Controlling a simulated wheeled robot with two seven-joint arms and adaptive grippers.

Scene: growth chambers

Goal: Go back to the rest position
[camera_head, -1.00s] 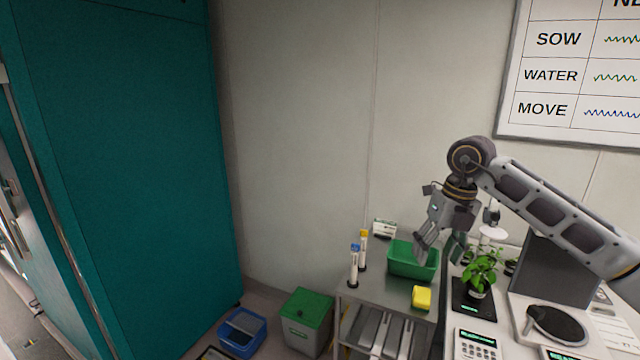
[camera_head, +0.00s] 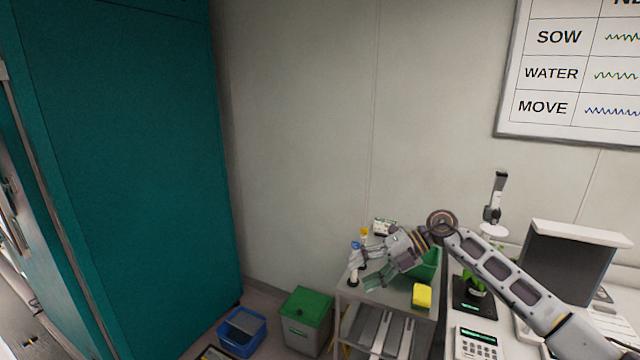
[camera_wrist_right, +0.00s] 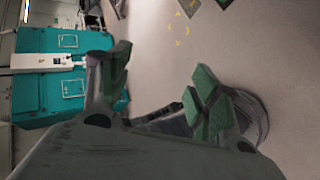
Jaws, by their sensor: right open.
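My right arm comes in from the right in the head view. Its gripper (camera_head: 367,279) hangs over the small metal cart, in front of the green bin (camera_head: 430,266) and close to the tubes. The fingers point down and left, spread apart with nothing between them. In the right wrist view the gripper (camera_wrist_right: 160,95) also shows open, its two green-padded fingers apart over floor. I cannot tell whether the fingers touch the tubes. My left gripper is not in view.
A plant, keypad and dark panel (camera_head: 566,262) are on the bench at right. A green-lidded bin (camera_head: 307,307) and blue crate (camera_head: 243,330) stand on the floor.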

